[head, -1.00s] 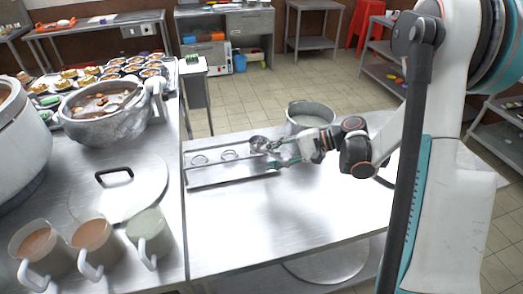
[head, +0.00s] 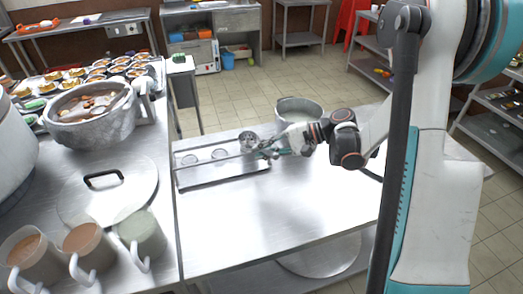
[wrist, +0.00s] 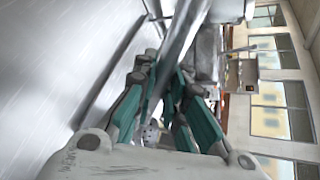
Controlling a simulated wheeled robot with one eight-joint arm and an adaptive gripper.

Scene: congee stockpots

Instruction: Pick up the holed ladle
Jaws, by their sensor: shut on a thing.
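The holed ladle (head: 249,140) is a metal ladle with a perforated bowl. In the head view its bowl is tilted up at the right end of a metal tray (head: 225,177). My gripper (head: 268,152) is shut on the ladle's handle, just right of the bowl. In the wrist view the teal fingers of my gripper (wrist: 160,108) close around the blurred grey handle (wrist: 183,40), which runs up and away. Whether the ladle still touches the tray cannot be told.
Two round pieces lie in the tray. A metal pot (head: 298,111) stands behind my gripper. On the left counter are a large stew pot (head: 92,128), a lid (head: 105,190) and three mugs (head: 142,238). The front of the middle table is clear.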

